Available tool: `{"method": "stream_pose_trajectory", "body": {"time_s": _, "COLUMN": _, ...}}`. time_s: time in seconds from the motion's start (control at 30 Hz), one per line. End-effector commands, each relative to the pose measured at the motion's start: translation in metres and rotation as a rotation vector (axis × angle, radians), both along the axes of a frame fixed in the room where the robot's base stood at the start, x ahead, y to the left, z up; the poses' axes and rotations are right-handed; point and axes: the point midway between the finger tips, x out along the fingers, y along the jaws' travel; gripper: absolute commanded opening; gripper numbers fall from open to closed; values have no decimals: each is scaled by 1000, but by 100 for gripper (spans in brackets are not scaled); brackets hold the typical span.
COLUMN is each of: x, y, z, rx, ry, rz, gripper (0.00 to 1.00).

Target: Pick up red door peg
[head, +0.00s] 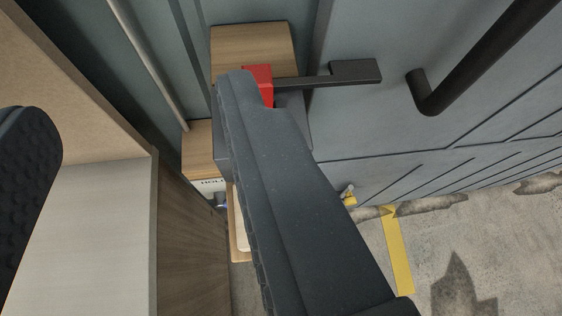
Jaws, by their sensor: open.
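The red door peg (262,85) shows as a small red block at upper centre, at the left end of a flat dark bar handle (350,74). My gripper (133,95) is open, with its two dark fingers wide apart. Its right finger is large in the middle, and its tip overlaps the red peg's lower left in the picture. Whether that finger touches the peg I cannot tell. The left finger is at the left edge, far from the peg. No object shows held between the fingers. Part of the peg is hidden behind the right finger.
A wooden block (252,42) is behind the peg. A grey panelled door (420,130) with a dark curved handle (435,95) fills the right. A wooden cabinet (190,235) stands at lower left. Concrete floor with a yellow stripe (398,255) is lower right.

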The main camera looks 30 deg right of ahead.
Motion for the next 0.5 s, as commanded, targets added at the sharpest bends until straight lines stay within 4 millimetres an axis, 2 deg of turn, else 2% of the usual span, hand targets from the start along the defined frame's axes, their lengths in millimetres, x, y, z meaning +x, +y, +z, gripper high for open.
{"method": "stream_pose_trajectory", "body": {"time_s": 0.03, "x": -2, "y": -7, "z": -23, "rx": -20, "ry": 17, "rz": -32, "gripper": 45}}
{"method": "stream_pose_trajectory", "body": {"time_s": 0.13, "x": -6, "y": -22, "z": -50, "rx": -58, "ry": 27, "rz": -88, "gripper": 45}}
{"method": "stream_pose_trajectory", "body": {"time_s": 0.33, "x": -4, "y": -36, "z": -67, "rx": -86, "ry": 24, "rz": -130, "gripper": 45}}
{"method": "stream_pose_trajectory", "body": {"time_s": 0.5, "x": 15, "y": -44, "z": -78, "rx": -84, "ry": 28, "rz": -133, "gripper": 45}}
